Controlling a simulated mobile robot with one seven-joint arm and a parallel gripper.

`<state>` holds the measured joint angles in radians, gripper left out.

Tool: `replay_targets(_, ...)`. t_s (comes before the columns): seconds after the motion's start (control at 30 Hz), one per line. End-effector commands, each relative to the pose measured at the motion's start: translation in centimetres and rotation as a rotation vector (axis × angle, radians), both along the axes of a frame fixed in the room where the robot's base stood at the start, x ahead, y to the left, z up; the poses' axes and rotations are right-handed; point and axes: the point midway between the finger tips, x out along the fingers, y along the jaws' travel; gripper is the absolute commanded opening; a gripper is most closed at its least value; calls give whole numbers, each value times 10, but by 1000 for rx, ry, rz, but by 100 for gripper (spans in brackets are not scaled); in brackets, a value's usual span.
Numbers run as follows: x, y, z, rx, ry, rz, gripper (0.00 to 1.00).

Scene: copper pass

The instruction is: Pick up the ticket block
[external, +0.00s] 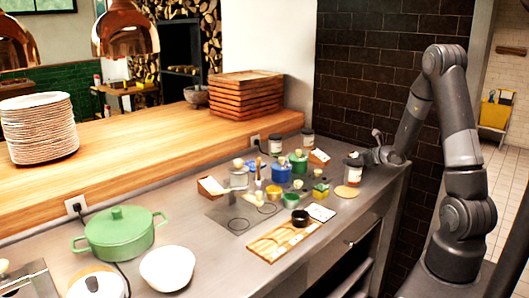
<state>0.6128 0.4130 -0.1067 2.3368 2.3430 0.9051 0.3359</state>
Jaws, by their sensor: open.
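I cannot tell for sure which item is the ticket block. A small wooden block with a white paper top (211,186) sits on the steel counter (215,245), left of the cluster of pots. A similar small brown and white piece (319,157) lies near the back right, beside a dark-lidded jar. My gripper (371,156) is at the right end of the counter, just right of another dark-lidded jar (353,171). It is open and apart from both paper-topped pieces. Its fingertips are small and partly hidden.
Several blue, green and yellow pots (281,172) crowd the counter's middle. A wooden board (275,245) with a black bowl (300,217) lies near the front edge. A green lidded pot (119,235) and white bowl (167,268) stand left. A brick wall (362,70) rises behind my arm.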

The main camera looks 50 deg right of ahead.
Motion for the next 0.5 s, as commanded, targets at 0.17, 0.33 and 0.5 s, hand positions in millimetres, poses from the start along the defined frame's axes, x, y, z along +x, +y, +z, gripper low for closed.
replay_targets(0.17, 5, 0, -1, 0, -1, 0, 75)
replay_targets(0.33, 4, 0, -1, 0, -1, 0, 70)
replay_targets(0.5, 4, -1, -1, 0, -1, 0, 57)
